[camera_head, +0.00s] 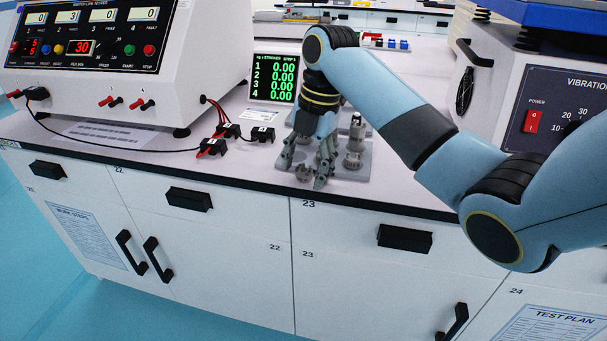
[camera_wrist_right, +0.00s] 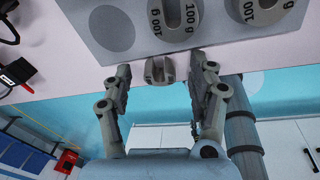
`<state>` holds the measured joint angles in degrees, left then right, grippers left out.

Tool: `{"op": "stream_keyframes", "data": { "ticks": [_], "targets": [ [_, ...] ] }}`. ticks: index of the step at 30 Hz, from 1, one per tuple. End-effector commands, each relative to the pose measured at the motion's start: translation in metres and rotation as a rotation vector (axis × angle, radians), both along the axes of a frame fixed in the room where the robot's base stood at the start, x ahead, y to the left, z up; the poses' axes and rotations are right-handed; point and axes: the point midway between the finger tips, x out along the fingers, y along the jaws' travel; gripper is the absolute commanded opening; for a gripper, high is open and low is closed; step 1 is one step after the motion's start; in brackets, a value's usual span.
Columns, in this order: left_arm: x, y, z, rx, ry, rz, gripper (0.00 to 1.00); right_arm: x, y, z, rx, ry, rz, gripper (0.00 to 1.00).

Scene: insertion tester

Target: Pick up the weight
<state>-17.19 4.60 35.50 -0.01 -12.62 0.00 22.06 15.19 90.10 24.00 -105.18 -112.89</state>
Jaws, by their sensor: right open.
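Two round slotted grey weights marked 100 g show at the top of the wrist view, one at the middle (camera_wrist_right: 172,16) and one at the right (camera_wrist_right: 262,10), both cut off by the frame. They are on a grey plate (camera_wrist_right: 105,25), which also shows in the head view (camera_head: 350,174). A small grey notched piece (camera_wrist_right: 158,70) lies at the plate's front edge, between my right fingertips. My right gripper (camera_head: 322,176) points down over the plate's left part. Its fingers (camera_wrist_right: 160,75) are spread, with the notched piece apart from both. My left gripper is not in view.
A small display (camera_head: 273,78) is behind my right gripper. A vibration unit (camera_head: 560,100) stands at the right. The bench's front edge (camera_head: 250,182) is close.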

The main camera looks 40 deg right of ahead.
Motion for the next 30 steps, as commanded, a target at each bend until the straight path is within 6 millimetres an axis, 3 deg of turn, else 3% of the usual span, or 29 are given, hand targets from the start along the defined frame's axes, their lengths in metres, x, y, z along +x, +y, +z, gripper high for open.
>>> {"op": "stream_keyframes", "data": {
  "ticks": [4, 17, 25, 30],
  "targets": [
    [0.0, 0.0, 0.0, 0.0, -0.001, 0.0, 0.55, 0.0, 0.0, 0.001, 0.0, 0.0, 0.0, 0.58],
    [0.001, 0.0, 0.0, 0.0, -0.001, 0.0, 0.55, 0.0, 0.0, 0.001, -0.001, 0.0, 0.0, 0.02],
    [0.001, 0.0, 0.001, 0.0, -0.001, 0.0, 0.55, 0.0, 0.0, 0.002, 0.0, -0.001, 0.0, 0.0],
    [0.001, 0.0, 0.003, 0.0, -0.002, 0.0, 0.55, 0.001, 0.0, 0.012, -0.001, -0.003, 0.001, 0.0]
  ]
}}
